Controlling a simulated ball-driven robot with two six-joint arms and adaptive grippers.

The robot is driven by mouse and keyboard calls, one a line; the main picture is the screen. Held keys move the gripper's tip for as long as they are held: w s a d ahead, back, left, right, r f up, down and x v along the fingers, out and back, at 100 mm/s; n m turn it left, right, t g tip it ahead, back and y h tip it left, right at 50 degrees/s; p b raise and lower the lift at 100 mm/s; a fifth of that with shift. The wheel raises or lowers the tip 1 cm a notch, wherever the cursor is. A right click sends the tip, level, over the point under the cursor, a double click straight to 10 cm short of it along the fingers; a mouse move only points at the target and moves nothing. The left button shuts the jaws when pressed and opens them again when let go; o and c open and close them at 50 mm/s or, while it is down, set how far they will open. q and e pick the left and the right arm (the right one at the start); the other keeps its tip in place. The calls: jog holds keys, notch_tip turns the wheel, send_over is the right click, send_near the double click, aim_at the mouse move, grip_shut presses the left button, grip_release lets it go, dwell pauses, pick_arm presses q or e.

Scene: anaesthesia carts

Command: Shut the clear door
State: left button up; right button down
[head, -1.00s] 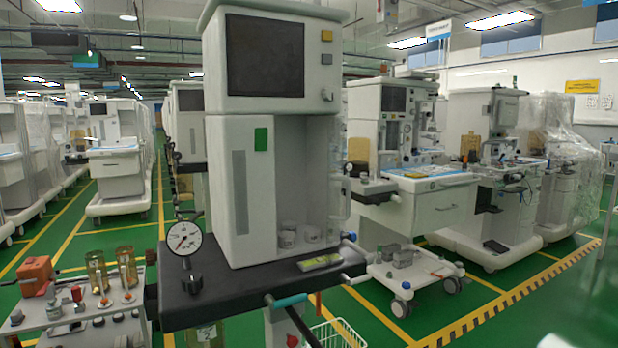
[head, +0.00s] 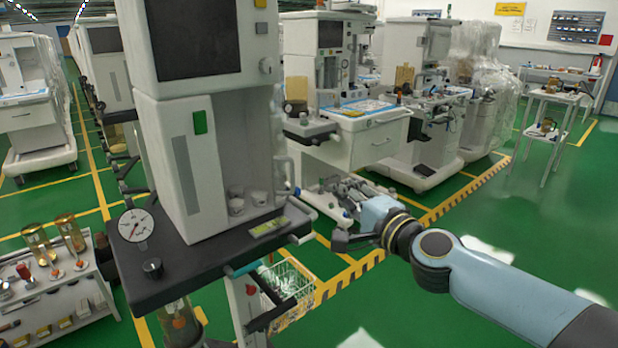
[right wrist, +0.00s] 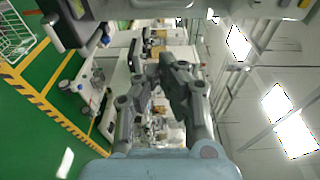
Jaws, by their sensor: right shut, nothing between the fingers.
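The near anaesthesia cart (head: 205,120) stands left of centre in the head view. Its recessed bay (head: 243,140) holds small whitish canisters (head: 240,203). The clear door (head: 281,150) appears as a thin, see-through strip at the bay's right edge, seen nearly edge-on, and the bay's front looks uncovered. Its exact angle is hard to tell. My right gripper (head: 338,196) is right of the cart, apart from the door in the picture. In the right wrist view its fingers (right wrist: 160,72) are together and empty. My left gripper is out of view.
A black work ledge (head: 190,258) with a gauge (head: 136,225) juts out below the bay. A wire basket (head: 287,285) hangs under it. Another cart (head: 360,140) stands behind my right gripper. Green floor (head: 480,240) is clear at the right.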

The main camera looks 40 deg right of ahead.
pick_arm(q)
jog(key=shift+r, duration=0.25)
pick_arm(e)
jog(key=w+a, duration=0.2)
jog(key=w, duration=0.5)
jog(key=shift+w, duration=0.25)
jog(key=shift+f, duration=0.1)
pick_arm(q)
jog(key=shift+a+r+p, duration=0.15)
jog(key=shift+p, duration=0.2)
pick_arm(e)
jog(key=shift+a, duration=0.2)
